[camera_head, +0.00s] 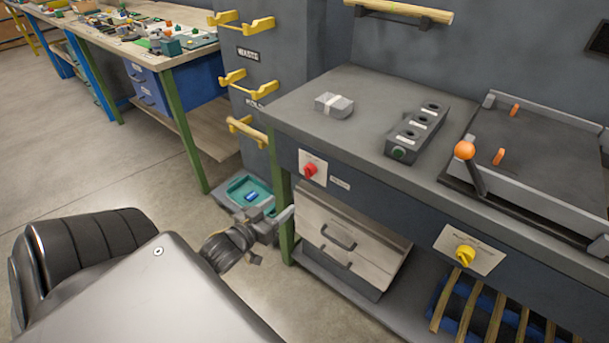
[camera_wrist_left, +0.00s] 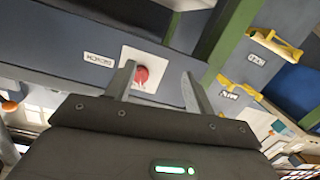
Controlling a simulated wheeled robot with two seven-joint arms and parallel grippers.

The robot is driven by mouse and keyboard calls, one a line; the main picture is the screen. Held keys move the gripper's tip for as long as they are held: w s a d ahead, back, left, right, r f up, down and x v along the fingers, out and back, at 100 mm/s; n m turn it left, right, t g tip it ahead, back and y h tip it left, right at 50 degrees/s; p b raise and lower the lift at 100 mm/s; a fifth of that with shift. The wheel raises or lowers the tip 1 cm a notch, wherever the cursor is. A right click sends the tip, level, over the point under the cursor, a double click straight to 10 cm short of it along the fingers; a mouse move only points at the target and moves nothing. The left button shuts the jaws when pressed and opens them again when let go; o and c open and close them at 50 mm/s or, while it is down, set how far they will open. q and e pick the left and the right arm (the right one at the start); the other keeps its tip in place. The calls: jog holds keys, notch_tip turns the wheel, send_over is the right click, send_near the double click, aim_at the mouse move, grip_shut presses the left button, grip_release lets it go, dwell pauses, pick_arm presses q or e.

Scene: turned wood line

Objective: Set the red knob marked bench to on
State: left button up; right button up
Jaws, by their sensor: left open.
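The red knob (camera_head: 310,170) sits on a white plate on the dark front panel of the grey workbench (camera_head: 290,100). A small label plate (camera_head: 340,183) is beside it, too small to read in the head view. My left gripper (camera_head: 285,215) is below and a little left of the knob, apart from it. In the left wrist view the red knob (camera_wrist_left: 142,76) shows beyond the two open fingers of the gripper (camera_wrist_left: 160,82), nearer the left one. The label (camera_wrist_left: 98,58) appears upside down there. The gripper is empty. My right gripper is not in view.
A green bench leg (camera_head: 284,225) and a teal tray (camera_head: 247,192) are close to the left gripper. A yellow knob (camera_head: 465,254) and an orange-balled lever (camera_head: 465,151) are farther right. Floor at left is clear.

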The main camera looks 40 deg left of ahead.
pick_arm(q)
jog(key=t, duration=0.1)
send_near(305, 173)
jog(key=shift+h, duration=0.4)
jog(key=w, duration=1)
jog(key=shift+a+f, duration=0.15)
jog(key=shift+a, duration=0.2)
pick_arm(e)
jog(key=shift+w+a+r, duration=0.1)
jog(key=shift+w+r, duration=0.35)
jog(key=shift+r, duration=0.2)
